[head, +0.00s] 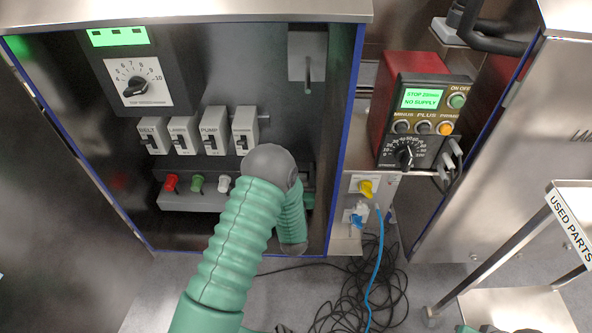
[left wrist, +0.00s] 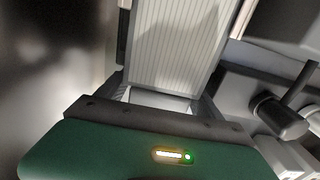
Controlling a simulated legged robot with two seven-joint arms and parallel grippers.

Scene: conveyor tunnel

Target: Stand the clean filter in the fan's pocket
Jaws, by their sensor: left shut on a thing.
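The clean filter (left wrist: 172,50) is a pale, finely pleated panel in the left wrist view. My left gripper (left wrist: 178,72) is shut on it, with a dark finger along each side and the panel reaching beyond the top of the picture. A shadow lies across its pleats. In the head view my left arm reaches into the open cabinet (head: 345,130), and its own links hide the gripper and the filter. I cannot make out the fan or its pocket in either view. My right gripper is not in view.
The cabinet holds a dial panel (head: 138,84), several switches (head: 184,139) and a terminal strip (head: 195,190). A red control box (head: 420,105) stands to its right. Black cables (head: 365,295) lie on the floor below. A cart labelled USED PARTS (head: 566,228) is at right.

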